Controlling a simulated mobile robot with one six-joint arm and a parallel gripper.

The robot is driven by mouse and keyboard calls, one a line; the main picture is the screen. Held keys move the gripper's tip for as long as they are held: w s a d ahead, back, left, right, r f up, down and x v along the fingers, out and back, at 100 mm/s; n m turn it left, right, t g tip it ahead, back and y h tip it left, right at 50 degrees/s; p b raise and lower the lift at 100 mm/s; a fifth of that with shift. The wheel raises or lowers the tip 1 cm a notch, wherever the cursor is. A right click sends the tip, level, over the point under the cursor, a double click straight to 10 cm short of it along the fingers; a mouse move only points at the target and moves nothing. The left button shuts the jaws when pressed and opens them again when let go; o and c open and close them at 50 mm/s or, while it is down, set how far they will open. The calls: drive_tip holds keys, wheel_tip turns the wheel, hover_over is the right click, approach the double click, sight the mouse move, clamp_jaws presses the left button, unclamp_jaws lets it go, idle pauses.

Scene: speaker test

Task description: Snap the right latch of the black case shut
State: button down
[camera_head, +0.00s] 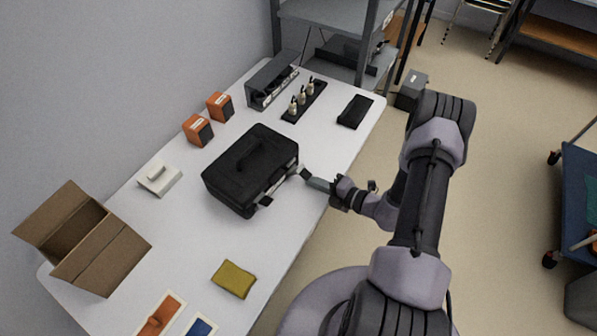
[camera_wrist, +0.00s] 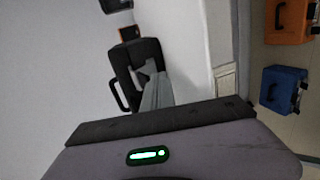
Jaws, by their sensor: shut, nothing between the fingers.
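The black case (camera_head: 245,165) lies closed on the white table, its handle on top. The right latch, at the far end of that side, is mostly hidden by my gripper and cannot be made out clearly. My gripper (camera_head: 306,174) is shut and empty, reaching in from the right, its tips at or very near the case's front by that latch. I cannot tell whether they touch. In the wrist view the case (camera_wrist: 124,62) stands behind my grey gripper fingers (camera_wrist: 153,82).
An open cardboard box (camera_head: 115,255), a yellow pad (camera_head: 234,279) and a white switch block (camera_head: 159,177) lie nearer. Orange boxes (camera_head: 198,130), a bottle rack (camera_head: 304,100) and a black flat item (camera_head: 355,111) lie beyond. The table between case and yellow pad is clear.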

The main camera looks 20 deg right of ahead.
sight(327, 196)
drive_tip(key=shift+f+v, duration=0.2)
drive_tip(key=shift+v, duration=0.65)
drive_tip(key=shift+f+v, duration=0.2)
drive_tip(key=shift+v, duration=0.65)
drive_tip(key=shift+f+v, duration=0.2)
drive_tip(key=shift+v, duration=0.65)
drive_tip(key=shift+s, duration=0.15)
drive_tip(key=s+a+r+n+g+y, duration=0.1)
drive_tip(key=s+a+r+n+g, duration=0.1)
drive_tip(key=a+r+n+g, duration=0.65)
drive_tip(key=s+a+r+n+g+y, duration=0.1)
drive_tip(key=a+r+n, duration=0.5)
drive_tip(key=r+n, duration=0.8)
drive_tip(key=s+a+r+n+t+h, duration=0.2)
drive_tip(key=s+r+n+h, duration=0.6)
drive_tip(key=s+r+n, duration=0.5)
drive_tip(key=n, duration=0.7)
drive_tip(key=shift+s+n, duration=0.2)
drive_tip(key=shift+n, duration=0.15)
drive_tip(key=shift+a+t, duration=0.1)
drive_tip(key=shift+t, duration=0.15)
